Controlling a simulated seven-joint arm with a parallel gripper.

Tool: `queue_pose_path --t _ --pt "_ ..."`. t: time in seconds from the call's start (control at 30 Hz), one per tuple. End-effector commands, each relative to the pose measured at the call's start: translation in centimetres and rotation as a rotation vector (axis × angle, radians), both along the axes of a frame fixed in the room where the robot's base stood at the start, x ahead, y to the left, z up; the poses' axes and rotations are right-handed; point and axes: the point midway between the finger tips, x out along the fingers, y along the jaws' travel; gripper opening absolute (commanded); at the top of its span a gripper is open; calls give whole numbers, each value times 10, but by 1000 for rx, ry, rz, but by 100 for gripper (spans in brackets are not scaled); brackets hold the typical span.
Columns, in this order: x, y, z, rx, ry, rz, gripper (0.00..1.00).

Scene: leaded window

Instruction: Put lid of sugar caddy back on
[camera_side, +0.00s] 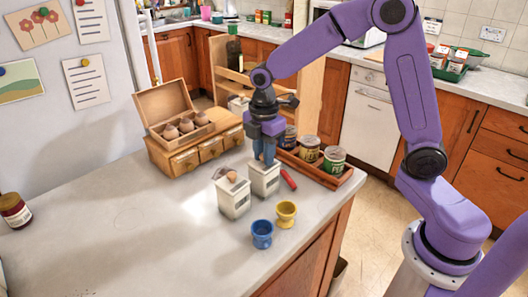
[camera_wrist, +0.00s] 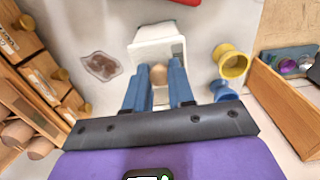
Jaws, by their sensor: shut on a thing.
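My gripper (camera_side: 267,162) points down with its blue fingers at the top of a white caddy (camera_side: 264,182) on the counter. In the wrist view, my gripper (camera_wrist: 158,75) is shut on the round wooden knob (camera_wrist: 158,74) of the caddy lid. The white caddy (camera_wrist: 155,48) shows just beyond the fingertips. The fingers hide much of the lid, so I cannot tell whether it touches the rim all round. A second white caddy (camera_side: 233,199) with a brown knob-like top stands to the left and nearer the camera.
Blue (camera_side: 262,234) and yellow (camera_side: 286,213) cups stand in front. A red object (camera_side: 289,179) lies right of the caddy. A wooden tray (camera_side: 323,177) with jars is behind right, a drawer box (camera_side: 160,158) behind left.

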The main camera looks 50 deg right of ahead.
Motion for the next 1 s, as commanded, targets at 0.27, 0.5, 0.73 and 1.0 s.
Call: queue_pose_path --t 0.27,0.5,0.73,1.0 --pt "0 0 0 0 -1 0 43" --pt "0 0 0 0 -1 0 53" --pt "0 0 0 0 0 0 79" --pt "1 0 4 1 -2 0 79"
